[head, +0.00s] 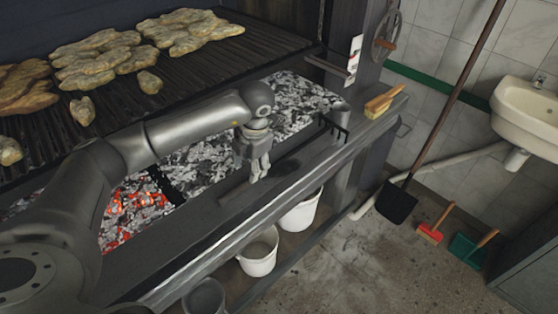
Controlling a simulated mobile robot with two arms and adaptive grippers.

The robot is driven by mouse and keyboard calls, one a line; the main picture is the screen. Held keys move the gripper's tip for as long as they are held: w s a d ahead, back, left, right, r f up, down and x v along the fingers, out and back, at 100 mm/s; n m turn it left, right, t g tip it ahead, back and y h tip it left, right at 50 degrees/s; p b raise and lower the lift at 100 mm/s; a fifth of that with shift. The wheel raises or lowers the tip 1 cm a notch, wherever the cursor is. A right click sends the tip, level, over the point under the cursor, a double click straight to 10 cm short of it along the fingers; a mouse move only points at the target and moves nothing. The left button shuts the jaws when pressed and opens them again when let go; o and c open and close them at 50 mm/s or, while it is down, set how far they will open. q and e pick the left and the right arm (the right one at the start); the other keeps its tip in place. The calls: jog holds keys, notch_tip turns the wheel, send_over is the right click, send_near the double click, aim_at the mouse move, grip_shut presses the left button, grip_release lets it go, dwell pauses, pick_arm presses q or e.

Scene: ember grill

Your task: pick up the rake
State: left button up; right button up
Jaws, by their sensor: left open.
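The rake (334,127) lies on the front ledge of the grill, its dark toothed head at the right end. Its thin dark handle seems to run left along the ledge towards my gripper, but it is hard to make out against the dark metal. My left gripper (259,172) points down over the ledge, left of the rake head, with its fingers open. I cannot tell whether the fingers touch the handle. My right gripper is not in view.
Embers (205,160) lie behind the ledge (225,222), glowing at the left. Meat covers the grate (105,105) above. White buckets (259,252) sit below. A shovel (397,203) leans at right.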

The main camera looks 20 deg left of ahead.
aim_at(247, 181)
pick_arm(q)
jog(key=x, duration=0.2)
jog(key=shift+a+f, duration=0.1)
jog(key=shift+f, duration=0.25)
jog(key=shift+s+a+f+p, duration=0.1)
jog(key=shift+f+p, duration=0.25)
jog(key=shift+p, duration=0.15)
jog(key=x, duration=0.1)
jog(key=p+x, duration=0.1)
jog(key=x, duration=0.1)
jog(key=shift+s+f, duration=0.25)
jog(key=shift+f, duration=0.05)
jog(key=shift+w+a+f, duration=0.1)
jog(key=shift+f, duration=0.35)
jog(key=shift+c, duration=0.2)
jog(key=shift+c, duration=1.3)
grip_shut()
jog(key=shift+r, duration=0.1)
